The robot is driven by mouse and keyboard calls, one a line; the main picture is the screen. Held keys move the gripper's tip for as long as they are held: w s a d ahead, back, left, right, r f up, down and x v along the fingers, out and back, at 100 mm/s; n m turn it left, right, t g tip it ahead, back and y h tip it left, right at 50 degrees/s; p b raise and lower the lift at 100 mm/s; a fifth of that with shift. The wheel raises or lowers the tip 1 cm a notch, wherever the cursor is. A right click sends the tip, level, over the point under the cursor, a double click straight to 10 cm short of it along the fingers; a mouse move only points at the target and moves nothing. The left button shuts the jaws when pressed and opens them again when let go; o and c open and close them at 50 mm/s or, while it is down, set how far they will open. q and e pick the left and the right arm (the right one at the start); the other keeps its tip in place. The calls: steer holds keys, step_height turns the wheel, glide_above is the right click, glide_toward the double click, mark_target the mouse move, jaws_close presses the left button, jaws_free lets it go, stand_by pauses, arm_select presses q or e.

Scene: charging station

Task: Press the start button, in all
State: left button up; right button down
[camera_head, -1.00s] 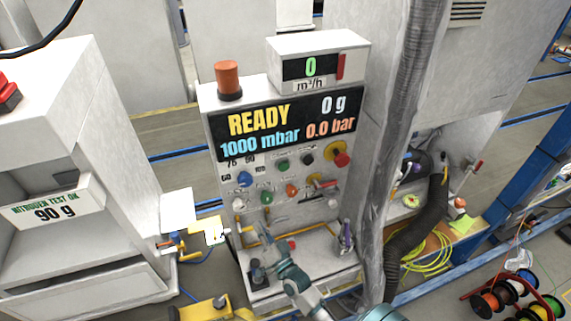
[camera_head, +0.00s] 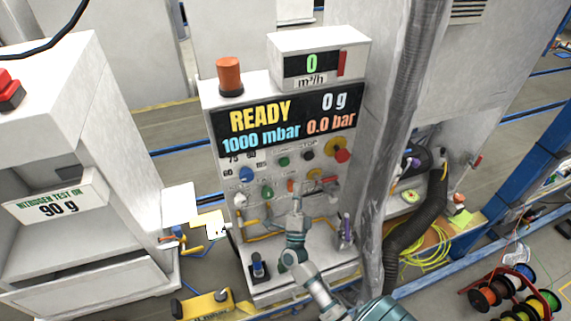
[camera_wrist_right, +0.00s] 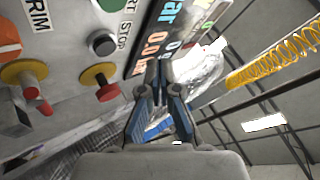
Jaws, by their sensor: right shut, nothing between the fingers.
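The start button is the green button (camera_head: 284,161) in the upper row of the charging station's white panel (camera_head: 222,160). In the right wrist view the green button (camera_wrist_right: 107,5) is cut by the top edge, with "RT" of its label showing. Beside it is the black stop button (camera_wrist_right: 103,42). My right gripper (camera_head: 297,190) is shut and empty, in front of the panel's lower controls, below and slightly right of the green button. Its blue fingers (camera_wrist_right: 158,72) show in the wrist view; contact with the panel cannot be told. My left gripper is out of view.
A red knob on a yellow base (camera_head: 341,155) and other coloured knobs crowd the panel. The display (camera_head: 285,123) reads READY. A grey wrapped column (camera_head: 392,150) stands close on the right. A shelf (camera_head: 280,288) with small fittings lies below.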

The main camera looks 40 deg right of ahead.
steer(key=b, duration=0.2)
glide_toward(287, 159)
step_height(287, 159, up, 4)
steer(key=w+d, duration=0.1)
steer(key=d, duration=0.2)
steer(key=shift+w+b, duration=0.3)
steer(key=shift+w, duration=0.35)
stand_by(0.5)
steer(key=shift+w+r, duration=0.15)
steer(key=shift+w, duration=0.2)
steer(key=shift+w+d+b, duration=0.2)
steer(key=shift+w+b, duration=0.15)
steer(key=shift+w, duration=0.1)
stand_by(0.6)
steer(key=shift+s, duration=0.1)
steer(key=shift+s+a+p, duration=0.3)
steer(key=shift+s+p, duration=0.1)
steer(key=shift+s, duration=0.4)
